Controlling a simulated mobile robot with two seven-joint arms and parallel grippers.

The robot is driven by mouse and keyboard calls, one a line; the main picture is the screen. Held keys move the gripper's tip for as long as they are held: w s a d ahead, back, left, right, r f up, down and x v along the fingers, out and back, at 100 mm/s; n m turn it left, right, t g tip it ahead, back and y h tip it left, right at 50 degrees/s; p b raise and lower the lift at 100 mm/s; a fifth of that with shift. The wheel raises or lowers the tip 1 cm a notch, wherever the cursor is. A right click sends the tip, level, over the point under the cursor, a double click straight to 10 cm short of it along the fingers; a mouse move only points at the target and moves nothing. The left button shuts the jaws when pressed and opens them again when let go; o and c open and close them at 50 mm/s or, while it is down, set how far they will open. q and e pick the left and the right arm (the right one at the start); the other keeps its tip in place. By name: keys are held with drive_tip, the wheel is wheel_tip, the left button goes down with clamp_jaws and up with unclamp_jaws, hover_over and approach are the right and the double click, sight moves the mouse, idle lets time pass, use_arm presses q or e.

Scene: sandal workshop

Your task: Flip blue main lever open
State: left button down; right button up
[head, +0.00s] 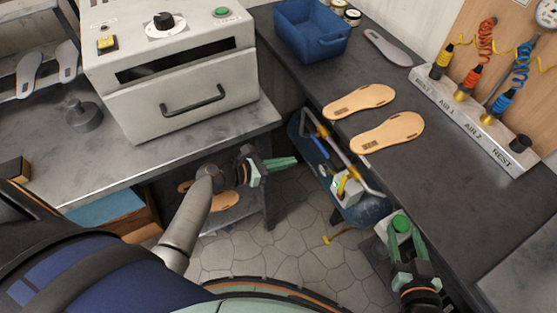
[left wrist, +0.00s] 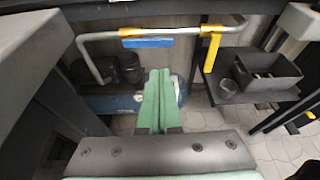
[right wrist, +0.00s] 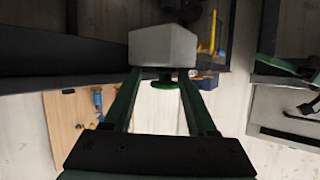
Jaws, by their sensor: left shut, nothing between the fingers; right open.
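The blue lever (head: 319,147) is on the grey pipe under the right bench. In the left wrist view the blue lever (left wrist: 148,43) lies lengthwise along the pipe (left wrist: 185,31), just below a yellow band. My left gripper (head: 296,161) is shut and empty, to the left of the lever and apart from it. Its closed fingers (left wrist: 158,72) point toward the pipe, below the lever in the left wrist view. My right gripper (head: 402,236) is open by a green round knob (head: 401,223) on a grey box. The knob (right wrist: 167,82) shows between its fingers.
A yellow lever (head: 342,184) hangs crosswise on the same pipe, above a blue tank (head: 366,211). The right bench (head: 450,200) overhangs the pipe and carries sandal soles (head: 388,132) and a blue bin (head: 310,32). A grey oven (head: 170,70) stands on the left bench.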

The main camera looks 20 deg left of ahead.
use_arm(q)
drive_tip(key=shift+v, duration=1.35)
drive_tip(key=s+f+m+g+y, duration=0.3)
drive_tip(key=s+f+m+y, duration=0.2)
drive_tip(key=s+f+m, duration=0.8)
drive_tip(key=s+d+r+m, duration=0.1)
drive_tip(key=s+r+m, duration=0.1)
drive_tip(key=m, duration=0.7)
drive_tip(key=s+d+r+m+t+y, duration=0.1)
drive_tip(key=r+m, duration=0.3)
drive_tip(key=m, duration=0.4)
drive_tip(key=shift+s+d+m+y, duration=0.3)
drive_tip(key=shift+s+d+m, duration=0.1)
drive_tip(key=shift+s, duration=0.15)
drive_tip(key=shift+r, duration=0.1)
